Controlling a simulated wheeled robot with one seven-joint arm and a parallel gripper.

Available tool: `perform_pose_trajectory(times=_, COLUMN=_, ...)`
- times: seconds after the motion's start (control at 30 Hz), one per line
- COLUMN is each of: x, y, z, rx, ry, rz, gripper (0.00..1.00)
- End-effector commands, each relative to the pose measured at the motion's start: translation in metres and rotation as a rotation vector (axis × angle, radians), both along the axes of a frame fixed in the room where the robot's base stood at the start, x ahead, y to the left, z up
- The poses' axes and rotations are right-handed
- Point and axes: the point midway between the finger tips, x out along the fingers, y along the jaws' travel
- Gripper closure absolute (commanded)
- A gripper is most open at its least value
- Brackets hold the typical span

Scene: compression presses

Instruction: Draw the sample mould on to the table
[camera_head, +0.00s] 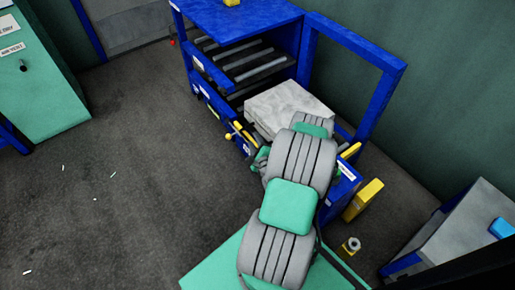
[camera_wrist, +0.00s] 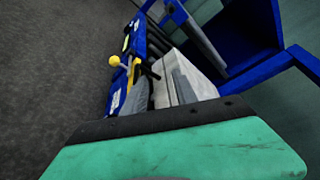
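The sample mould appears to be the pale grey slab-like block (camera_head: 287,104) in the head view, at the front of the blue roller frame (camera_head: 245,66). It also shows in the wrist view (camera_wrist: 188,82), just beyond the green and black part of my wrist. The roller bed has bare grey rollers behind the block. My gripper (camera_head: 260,160) is low at the block's near left side, mostly hidden behind my own arm.
A yellow-knobbed lever (camera_head: 229,136) sticks out at the frame's left side. A blue upright frame (camera_head: 378,98) stands to the right. A yellow block (camera_head: 363,199) and a grey-topped bench (camera_head: 470,232) are at the right. The floor on the left is mostly clear.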

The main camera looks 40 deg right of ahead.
Motion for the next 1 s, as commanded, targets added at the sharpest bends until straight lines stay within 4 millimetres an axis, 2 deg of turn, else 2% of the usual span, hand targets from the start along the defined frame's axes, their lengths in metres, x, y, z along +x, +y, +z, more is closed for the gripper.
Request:
perform_pose_trajectory(times=0.03, x=-0.011, y=0.006, z=0.012, rx=0.005, ry=0.001, rz=-0.005, gripper=0.66)
perform_pose_trajectory(times=0.2, x=-0.046, y=0.028, z=0.028, rx=0.0, ry=0.0, rz=-0.005, gripper=0.66)
perform_pose_trajectory(times=0.5, x=-0.073, y=0.048, z=0.041, rx=-0.001, ry=0.0, rz=-0.001, gripper=0.66)
perform_pose_trajectory(times=0.87, x=-0.076, y=0.051, z=0.041, rx=0.0, ry=0.001, rz=0.002, gripper=0.67)
perform_pose_trajectory(times=0.93, x=-0.071, y=0.053, z=0.044, rx=-0.015, ry=0.007, rz=0.027, gripper=0.73)
perform_pose_trajectory(times=1.0, x=-0.052, y=0.061, z=0.053, rx=-0.074, ry=0.034, rz=0.129, gripper=0.78)
